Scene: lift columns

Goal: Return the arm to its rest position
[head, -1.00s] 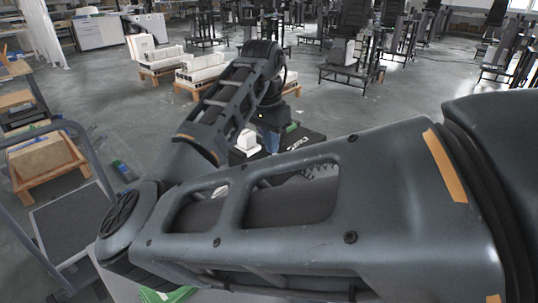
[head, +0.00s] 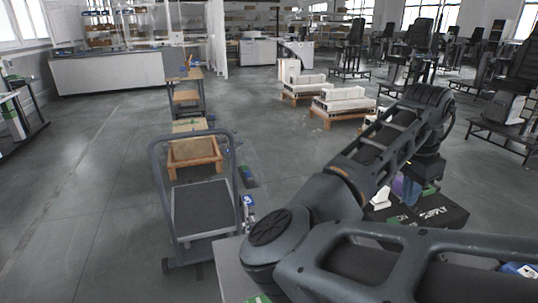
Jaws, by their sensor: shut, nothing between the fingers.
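My dark grey arm reaches in from the lower right of the head view, bends at a round elbow joint and runs up and away to the right. My gripper (head: 427,170) is at the far end, below the wrist, and points down. It is small and dark there, shut and empty, and its fingertips are hard to make out. Below it is a black surface (head: 447,214) with white lettering. A white item (head: 380,199) and blue and green items stand there, partly hidden by my arm.
A grey platform cart (head: 203,212) with a tube handle stands left of my elbow. Behind it are a wooden crate (head: 195,155) and a shelf stand (head: 186,97). Pallets with white blocks (head: 343,100) lie farther back. Black workstations line the right. The floor at left is clear.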

